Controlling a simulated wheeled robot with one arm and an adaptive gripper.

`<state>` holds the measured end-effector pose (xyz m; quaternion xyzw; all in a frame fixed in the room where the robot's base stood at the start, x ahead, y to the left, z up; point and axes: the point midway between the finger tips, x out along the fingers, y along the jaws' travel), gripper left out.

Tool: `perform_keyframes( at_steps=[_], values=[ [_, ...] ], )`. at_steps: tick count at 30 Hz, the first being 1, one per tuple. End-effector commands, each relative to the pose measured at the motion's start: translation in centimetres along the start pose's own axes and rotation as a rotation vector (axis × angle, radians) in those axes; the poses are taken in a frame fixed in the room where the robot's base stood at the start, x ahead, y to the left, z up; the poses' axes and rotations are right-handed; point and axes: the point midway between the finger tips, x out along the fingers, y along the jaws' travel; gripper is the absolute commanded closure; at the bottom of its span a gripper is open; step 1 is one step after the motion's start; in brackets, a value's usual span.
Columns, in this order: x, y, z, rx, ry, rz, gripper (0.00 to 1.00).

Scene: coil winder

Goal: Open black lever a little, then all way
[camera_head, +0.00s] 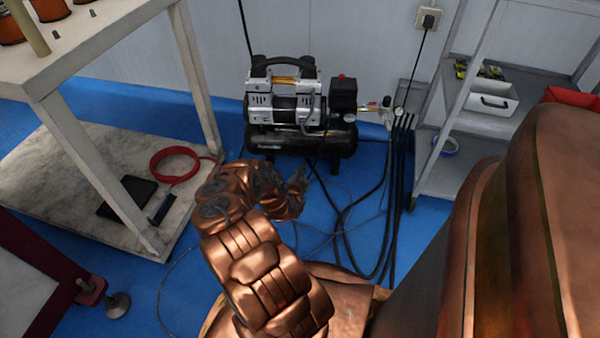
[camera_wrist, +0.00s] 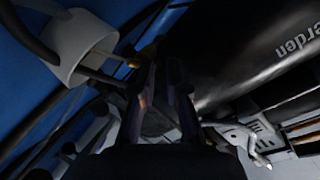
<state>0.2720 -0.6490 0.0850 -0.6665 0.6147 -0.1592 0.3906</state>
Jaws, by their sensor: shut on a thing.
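The air compressor (camera_head: 285,100) stands on the blue floor by the back wall, with a silver motor over a black tank. My copper-coloured gripper (camera_head: 302,180) is low in front of it. In the wrist view, my gripper (camera_wrist: 160,75) has its two dark fingers close together below the black tank (camera_wrist: 270,50), which bears white lettering. The fingers are shut on a dark part that looks like the black lever. It is mostly hidden by the fingers and shadow, so its angle cannot be told. A small brass fitting (camera_wrist: 133,64) shows just left of the fingertips.
A white cylindrical piece (camera_wrist: 82,45) with dark tubes is left of the fingers in the wrist view. Black hoses (camera_head: 385,190) hang right of the compressor. A workbench (camera_head: 60,85) stands left, a grey shelf (camera_head: 455,165) right. Loose cables lie on the floor.

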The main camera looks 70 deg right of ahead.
Motion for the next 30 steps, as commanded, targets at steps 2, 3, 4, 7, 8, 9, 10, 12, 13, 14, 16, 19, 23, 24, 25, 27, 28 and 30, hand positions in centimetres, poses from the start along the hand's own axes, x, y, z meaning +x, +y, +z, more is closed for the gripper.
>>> perform_keyframes(
  at_steps=[2, 3, 4, 7, 8, 9, 10, 12, 13, 14, 16, 19, 23, 24, 25, 27, 28, 30],
  values=[
    [0.01, 0.13, 0.01, 0.0, 0.0, 0.002, 1.0],
    [0.01, 0.13, 0.01, 0.0, 0.0, 0.002, 1.0],
    [0.01, 0.13, 0.01, 0.0, 0.0, 0.002, 1.0],
    [0.03, 0.13, -0.01, 0.0, 0.001, 0.002, 1.0],
    [0.03, 0.12, -0.02, 0.0, 0.001, 0.002, 0.84],
    [0.03, 0.12, -0.02, 0.0, 0.001, 0.002, 0.8],
    [0.03, 0.11, -0.02, 0.0, 0.001, 0.002, 0.76],
    [0.03, 0.09, -0.02, 0.0, 0.001, 0.002, 0.69],
    [0.03, 0.08, -0.02, 0.0, 0.001, 0.002, 0.66],
    [0.03, 0.08, -0.03, 0.0, 0.001, 0.002, 0.63],
    [0.02, 0.09, -0.03, 0.0, 0.001, 0.002, 0.62],
    [0.02, 0.09, -0.03, 0.0, 0.002, 0.002, 0.62],
    [0.01, 0.08, -0.03, 0.0, 0.002, 0.002, 0.62],
    [0.01, 0.07, -0.03, 0.0, 0.002, 0.002, 0.62],
    [0.01, 0.06, -0.03, 0.0, 0.002, 0.001, 0.62],
    [-0.05, 0.05, -0.03, 0.0, 0.002, 0.001, 0.62],
    [-0.11, 0.05, -0.03, 0.0, 0.002, 0.001, 0.62],
    [-0.33, 0.01, -0.04, -0.001, 0.002, 0.001, 0.62]
  ],
)
